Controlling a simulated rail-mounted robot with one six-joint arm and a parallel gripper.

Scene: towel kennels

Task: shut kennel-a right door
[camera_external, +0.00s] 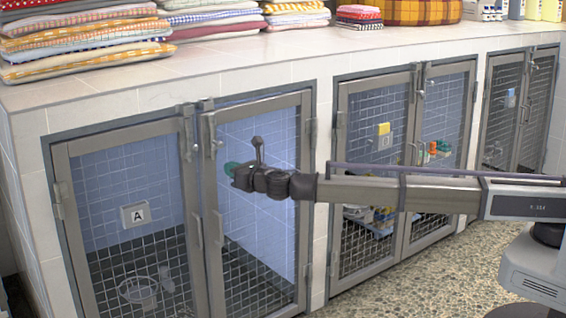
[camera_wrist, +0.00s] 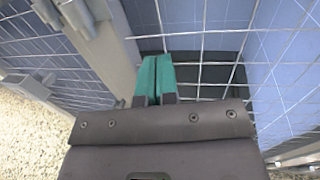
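Kennel A is the left kennel, with a sign lettered A (camera_external: 136,214) on its left door (camera_external: 120,137). Its right door (camera_external: 305,230) is a grey frame with wire mesh and stands close to in line with the left door. I cannot tell whether it is fully flush or slightly ajar. My gripper (camera_external: 230,169) is in front of the right door's mesh, a little right of its inner stile. In the wrist view my gripper's green fingertips (camera_wrist: 155,76) are together with nothing between them, pointing at the mesh. Whether they touch it is unclear.
Latches (camera_external: 212,135) sit at the top of the meeting stiles. The middle kennel's doors (camera_external: 345,130) stand behind my arm to the right. Folded towels (camera_external: 75,40) lie on the tiled counter above. The speckled floor (camera_external: 440,270) in front is open.

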